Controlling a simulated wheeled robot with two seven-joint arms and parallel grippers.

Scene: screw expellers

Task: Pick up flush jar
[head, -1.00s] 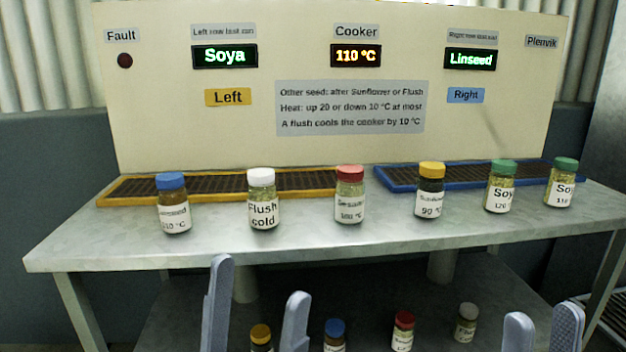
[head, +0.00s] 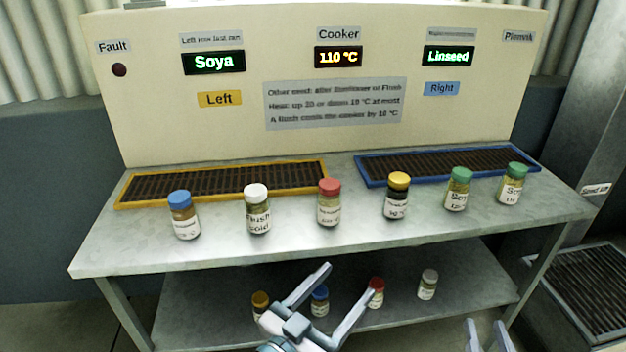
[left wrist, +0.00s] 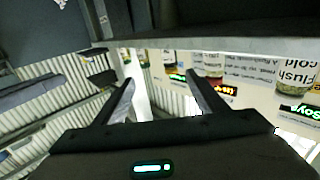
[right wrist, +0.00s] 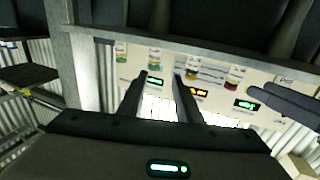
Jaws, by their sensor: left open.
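The flush jar (head: 257,212) has a white lid and a label reading "Flush cold". It stands upright on the upper table top, second from the left in the front row. It also shows upside down at the right edge of the left wrist view (left wrist: 296,72). My left gripper (head: 348,280) is open and empty, in front of the table and to the lower right of the flush jar in the head view, apart from it. My right gripper (head: 486,324) is open and empty, low at the right, with only its fingertips showing in the head view.
A blue-lidded jar (head: 183,216) and a red-lidded jar (head: 329,204) flank the flush jar. Yellow- and green-lidded jars stand further right. Behind are a yellow-framed grate (head: 122,192) and a blue-framed grate (head: 365,180). Several jars stand on the lower shelf (head: 455,270).

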